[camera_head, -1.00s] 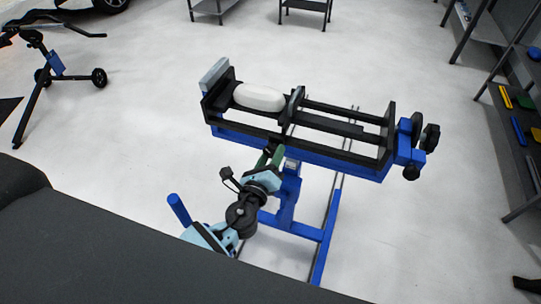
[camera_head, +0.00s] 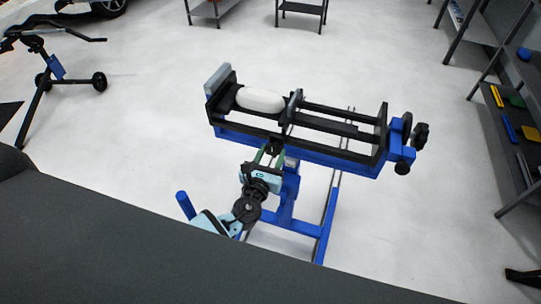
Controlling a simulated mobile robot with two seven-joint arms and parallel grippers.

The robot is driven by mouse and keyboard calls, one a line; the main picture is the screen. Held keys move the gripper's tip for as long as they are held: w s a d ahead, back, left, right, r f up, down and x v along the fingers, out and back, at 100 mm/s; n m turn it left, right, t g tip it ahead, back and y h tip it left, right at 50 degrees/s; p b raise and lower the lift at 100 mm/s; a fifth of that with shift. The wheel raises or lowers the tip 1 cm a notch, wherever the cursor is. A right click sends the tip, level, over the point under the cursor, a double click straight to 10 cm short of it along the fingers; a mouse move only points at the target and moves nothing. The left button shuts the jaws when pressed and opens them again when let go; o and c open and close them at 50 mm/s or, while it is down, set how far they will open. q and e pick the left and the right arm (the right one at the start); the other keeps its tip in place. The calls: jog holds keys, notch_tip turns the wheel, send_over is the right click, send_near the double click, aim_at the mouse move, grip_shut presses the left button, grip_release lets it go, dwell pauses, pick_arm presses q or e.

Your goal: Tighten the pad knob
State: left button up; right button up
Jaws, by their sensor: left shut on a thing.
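A blue stand (camera_head: 292,205) carries a long black frame. A white rounded piece (camera_head: 260,99) lies in the left part of the frame, between its grey-faced end plate (camera_head: 217,80) and a black cross plate (camera_head: 291,110). A small black knob (camera_head: 273,146) sits low on the front side, below that cross plate, and I take it to be the pad knob. My left gripper (camera_head: 270,156), with green fingers and a light blue body, reaches up from below and is shut on this knob. The fingers partly cover it. My right gripper is not in view.
Larger black knobs (camera_head: 421,136) stick out at the frame's right end. A dark grey surface (camera_head: 200,265) fills the lower foreground. The floor around is clear.

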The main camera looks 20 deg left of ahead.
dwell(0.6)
pick_arm(q)
jog(key=o, duration=1)
jog(key=s, duration=0.8)
jog(key=shift+a, duration=0.15)
jog(key=shift+w, duration=0.1)
